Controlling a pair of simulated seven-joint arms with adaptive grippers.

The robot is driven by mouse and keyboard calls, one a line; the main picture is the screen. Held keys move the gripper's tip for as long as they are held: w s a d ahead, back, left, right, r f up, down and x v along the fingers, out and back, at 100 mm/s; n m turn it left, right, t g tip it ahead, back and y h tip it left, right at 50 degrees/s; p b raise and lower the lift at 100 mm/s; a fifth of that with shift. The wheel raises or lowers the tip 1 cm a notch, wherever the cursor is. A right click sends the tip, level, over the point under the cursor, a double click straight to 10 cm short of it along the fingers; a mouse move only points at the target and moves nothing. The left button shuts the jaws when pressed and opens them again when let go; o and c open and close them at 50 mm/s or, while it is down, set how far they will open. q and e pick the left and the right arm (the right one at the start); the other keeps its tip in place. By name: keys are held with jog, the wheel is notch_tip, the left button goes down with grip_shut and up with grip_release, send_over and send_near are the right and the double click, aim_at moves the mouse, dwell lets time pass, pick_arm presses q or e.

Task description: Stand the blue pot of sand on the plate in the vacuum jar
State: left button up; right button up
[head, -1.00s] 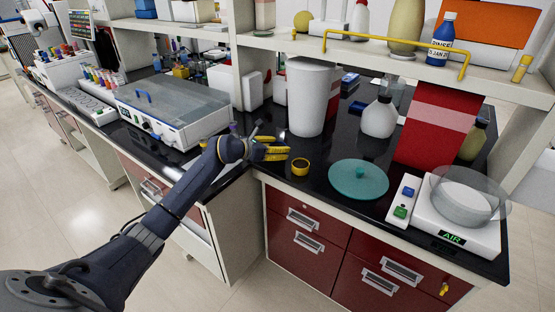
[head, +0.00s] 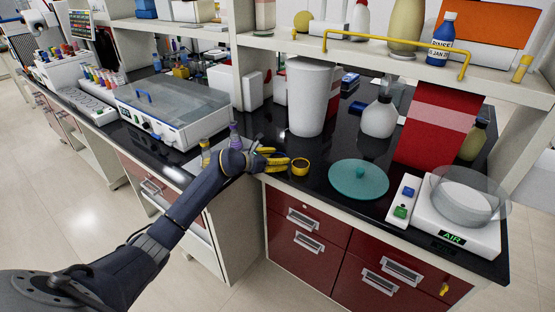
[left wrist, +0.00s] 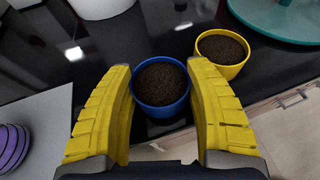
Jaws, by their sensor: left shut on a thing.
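The blue pot (left wrist: 161,84) of dark sand stands upright between the yellow fingers of my left gripper (head: 276,161), which is shut on it. In the head view the fingers and wrist hide this pot. A yellow pot (head: 300,166) of similar dark sand stands just to the right of the fingers, and it also shows in the left wrist view (left wrist: 222,52). The vacuum jar (head: 462,201) is a clear round bowl on a white base marked AIR at the right end of the bench. I cannot make out the plate inside it. My right gripper is out of view.
A teal lid (head: 358,178) with a knob lies on the black bench between the yellow pot and the jar. A switch box (head: 403,201) stands left of the jar. A tall white container (head: 310,95), white bottle (head: 379,117) and red box (head: 437,120) stand behind. A shelf overhangs the bench.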

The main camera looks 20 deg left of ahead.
pick_arm(q)
jog(key=o, duration=1.2)
jog(key=shift+f, duration=0.1)
jog(key=shift+o, duration=0.2)
